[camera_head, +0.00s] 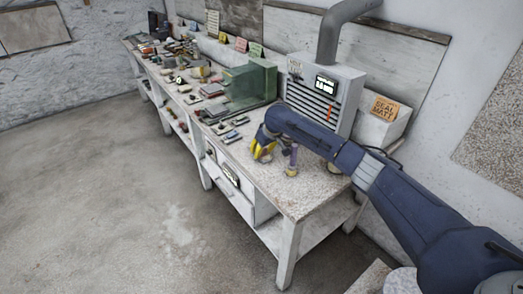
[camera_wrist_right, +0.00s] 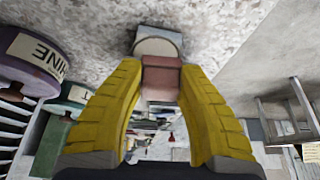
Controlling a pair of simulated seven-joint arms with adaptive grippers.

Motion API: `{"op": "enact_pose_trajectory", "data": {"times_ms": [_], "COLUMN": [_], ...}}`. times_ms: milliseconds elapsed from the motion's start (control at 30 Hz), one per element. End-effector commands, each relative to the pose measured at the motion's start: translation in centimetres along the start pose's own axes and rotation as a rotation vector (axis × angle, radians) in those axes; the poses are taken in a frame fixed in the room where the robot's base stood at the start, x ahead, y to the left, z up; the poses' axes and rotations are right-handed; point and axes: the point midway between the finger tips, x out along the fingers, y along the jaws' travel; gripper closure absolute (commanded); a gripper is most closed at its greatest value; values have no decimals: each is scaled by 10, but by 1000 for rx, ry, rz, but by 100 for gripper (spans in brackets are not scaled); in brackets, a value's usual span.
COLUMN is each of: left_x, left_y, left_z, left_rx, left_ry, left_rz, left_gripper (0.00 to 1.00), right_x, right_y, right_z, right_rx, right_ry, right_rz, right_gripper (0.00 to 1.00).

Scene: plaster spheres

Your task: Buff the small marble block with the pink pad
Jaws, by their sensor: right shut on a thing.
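My right gripper (camera_head: 262,153) is over the bare near part of the workbench, its yellow fingers pointing down. In the right wrist view the gripper (camera_wrist_right: 160,90) is shut on the pink pad (camera_wrist_right: 161,80), which sits between the fingertips. Just beyond the pad is a pale, whitish-grey block (camera_wrist_right: 158,42), apparently the small marble block, on the speckled bench top. The pad's end appears to be against or very close to the block; I cannot tell if they touch. In the head view the pad and block are too small or hidden to make out. My left gripper is not in view.
A purple labelled container (camera_wrist_right: 35,58) and a green one (camera_wrist_right: 68,100) stand close beside the gripper. A grey vented machine (camera_head: 322,95), a green translucent box (camera_head: 250,85) and a sign-bearing box (camera_head: 380,122) line the bench's back. Tools crowd its far end.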

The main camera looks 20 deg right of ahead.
Motion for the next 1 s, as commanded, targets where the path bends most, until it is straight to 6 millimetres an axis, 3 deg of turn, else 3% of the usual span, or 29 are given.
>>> {"op": "enact_pose_trajectory", "data": {"times_ms": [400,1000], "left_x": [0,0], "left_y": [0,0], "left_z": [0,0], "left_rx": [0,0], "left_ry": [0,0], "left_rz": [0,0], "left_gripper": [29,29], "right_x": [1,1], "right_y": [13,-10], "right_z": [1,1], "right_rx": [1,0], "right_ry": [-2,-2], "right_rz": [1,-1], "right_gripper": [100,100]}}
